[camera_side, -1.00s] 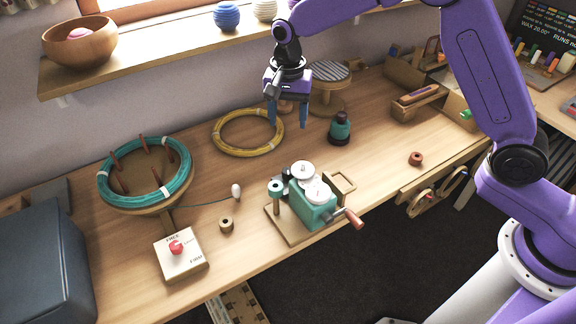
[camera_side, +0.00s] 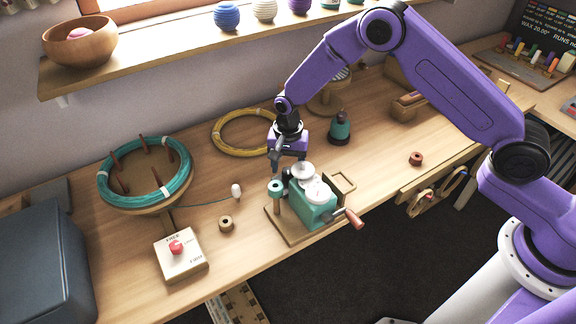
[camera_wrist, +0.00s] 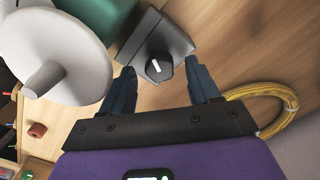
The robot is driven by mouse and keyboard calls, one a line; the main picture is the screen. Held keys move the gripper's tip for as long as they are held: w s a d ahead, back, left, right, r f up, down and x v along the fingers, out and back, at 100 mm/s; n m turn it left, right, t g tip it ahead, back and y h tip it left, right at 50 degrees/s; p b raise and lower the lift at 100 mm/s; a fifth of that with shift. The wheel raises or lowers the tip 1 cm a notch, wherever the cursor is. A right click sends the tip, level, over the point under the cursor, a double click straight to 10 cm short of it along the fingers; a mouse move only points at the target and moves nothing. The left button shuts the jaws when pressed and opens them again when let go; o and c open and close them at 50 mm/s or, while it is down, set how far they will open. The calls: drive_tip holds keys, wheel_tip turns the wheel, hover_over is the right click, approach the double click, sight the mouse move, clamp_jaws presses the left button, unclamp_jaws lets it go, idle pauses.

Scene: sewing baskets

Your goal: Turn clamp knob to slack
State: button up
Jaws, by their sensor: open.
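A black knob (camera_wrist: 158,68) with a white pointer mark sits on a grey block (camera_wrist: 172,38) in the wrist view. My gripper (camera_wrist: 160,70) is open, with one dark blue finger to the left and one to the right of the knob; I cannot tell whether they touch it. In the side view my gripper (camera_side: 285,162) is low over the back of the green winder (camera_side: 313,213), where the knob is mostly hidden.
White discs (camera_wrist: 62,57) on the winder are close to the left finger. A yellow wire coil (camera_side: 240,131) lies behind, and a dark green bottle (camera_side: 340,129) stands right. A box with a red knob (camera_side: 176,247) and a teal coil (camera_side: 187,166) are at left.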

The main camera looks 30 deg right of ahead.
drive_tip(key=shift+f, duration=0.3)
drive_tip(key=c, duration=1)
drive_tip(key=shift+c, duration=0.2)
